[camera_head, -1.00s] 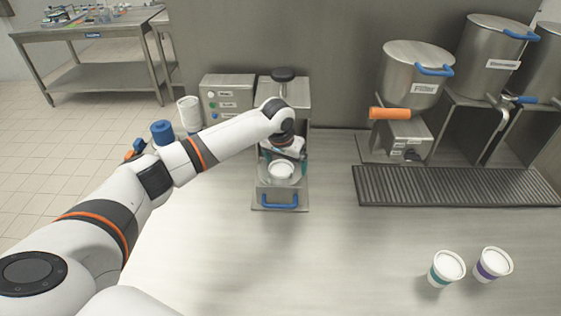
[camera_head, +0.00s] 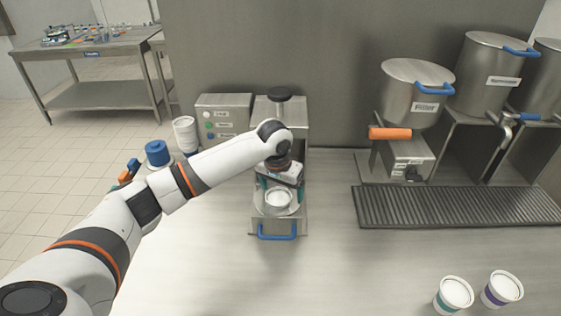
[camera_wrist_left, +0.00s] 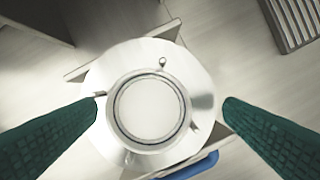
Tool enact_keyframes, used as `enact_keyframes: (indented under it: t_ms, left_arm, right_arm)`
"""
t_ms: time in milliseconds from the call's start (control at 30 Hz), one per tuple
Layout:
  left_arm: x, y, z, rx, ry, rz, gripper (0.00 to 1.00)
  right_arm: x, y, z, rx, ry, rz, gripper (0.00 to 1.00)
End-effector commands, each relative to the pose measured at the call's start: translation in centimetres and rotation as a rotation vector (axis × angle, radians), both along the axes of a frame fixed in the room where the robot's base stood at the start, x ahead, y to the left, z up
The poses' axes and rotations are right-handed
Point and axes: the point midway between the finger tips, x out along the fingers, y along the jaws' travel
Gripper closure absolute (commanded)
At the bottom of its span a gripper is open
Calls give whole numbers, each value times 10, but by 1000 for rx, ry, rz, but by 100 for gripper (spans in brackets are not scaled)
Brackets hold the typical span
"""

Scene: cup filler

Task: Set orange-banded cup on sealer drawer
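A white cup (camera_head: 278,198) stands upright on the round plate of the sealer drawer (camera_head: 260,225), which is pulled out with its blue handle at the front. From above, the cup (camera_wrist_left: 148,108) sits inside the plate's ring (camera_wrist_left: 200,85); its band is hidden, so I cannot confirm the colour. My left gripper (camera_head: 281,190) is over the drawer. In the left wrist view its teal fingers (camera_wrist_left: 164,101) are spread on both sides of the cup, with a visible gap at the right finger and a narrower one at the left. My right gripper is not in view.
The sealer's black knob (camera_head: 280,94) rises behind my left wrist. A control box (camera_head: 222,116), a stack of cups (camera_head: 185,133) and a blue roll (camera_head: 158,153) stand left. Teal-banded (camera_head: 454,294) and purple-banded (camera_head: 502,289) cups stand front right. A drip grate (camera_head: 455,206) lies below the dispensers.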

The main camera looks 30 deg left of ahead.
Motion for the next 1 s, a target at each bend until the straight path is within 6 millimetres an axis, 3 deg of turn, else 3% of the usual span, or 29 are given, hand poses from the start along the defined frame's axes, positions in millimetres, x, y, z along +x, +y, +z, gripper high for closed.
enact_keyframes:
  t_ms: [67,300,500,700,1000]
  left_arm:
    - [-8,1,7,7,9,2,7]
    - [-10,-1,71,10,-46,4,7]
    - [-12,-2,105,10,-72,5,7]
    - [-13,-2,118,11,-80,5,7]
    - [-13,-2,119,11,-82,5,7]
  right_arm:
    - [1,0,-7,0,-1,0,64]
    - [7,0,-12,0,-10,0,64]
    - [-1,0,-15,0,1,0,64]
    - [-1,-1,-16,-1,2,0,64]
    - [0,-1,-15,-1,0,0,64]
